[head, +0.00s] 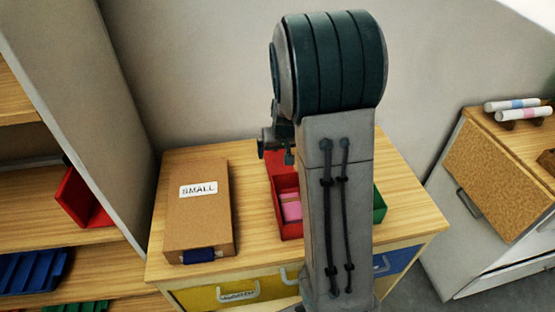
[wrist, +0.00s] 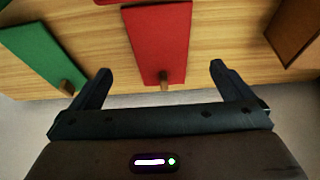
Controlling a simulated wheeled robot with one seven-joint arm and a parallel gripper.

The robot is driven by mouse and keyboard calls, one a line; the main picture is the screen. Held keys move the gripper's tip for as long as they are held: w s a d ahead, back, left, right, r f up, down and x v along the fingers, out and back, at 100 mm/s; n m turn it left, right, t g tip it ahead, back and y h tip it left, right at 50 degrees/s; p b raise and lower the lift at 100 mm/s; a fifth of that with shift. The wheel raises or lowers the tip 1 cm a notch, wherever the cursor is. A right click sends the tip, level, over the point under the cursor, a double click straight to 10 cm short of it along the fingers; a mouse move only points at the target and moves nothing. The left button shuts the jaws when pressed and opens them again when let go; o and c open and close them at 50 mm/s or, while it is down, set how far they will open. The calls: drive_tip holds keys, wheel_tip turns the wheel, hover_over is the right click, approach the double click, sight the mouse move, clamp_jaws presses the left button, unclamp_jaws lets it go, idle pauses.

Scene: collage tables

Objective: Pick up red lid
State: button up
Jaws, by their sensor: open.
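The red lid (wrist: 158,42) is a flat red panel with a small wooden knob (wrist: 163,77) at its lower edge in the wrist view. My gripper (wrist: 160,76) is open and empty. The knob appears between its spread fingertips; I cannot tell how far apart they are in depth. In the head view a red panel (head: 287,160) shows behind a red box (head: 289,222) with a pink item inside. My arm hides part of both, and most of my gripper.
A cardboard box marked SMALL (head: 198,218) lies on the wooden cabinet top (head: 250,255). A green panel (wrist: 38,50) with a knob lies left of the red one, and a brown panel (wrist: 293,30) right. Shelves (head: 95,272) stand at left. A cabinet with markers (head: 517,104) stands at right.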

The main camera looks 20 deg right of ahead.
sight(279, 164)
drive_tip(key=shift+s+p+x, duration=0.15)
drive_tip(key=shift+p+x, duration=0.05)
drive_tip(key=shift+x, duration=1.5)
drive_tip(key=shift+s+p+x, duration=0.15)
drive_tip(key=shift+s+x, duration=0.05)
drive_tip(key=shift+x, duration=1.5)
drive_tip(key=shift+a+f, duration=0.15)
drive_tip(key=c, duration=1.1)
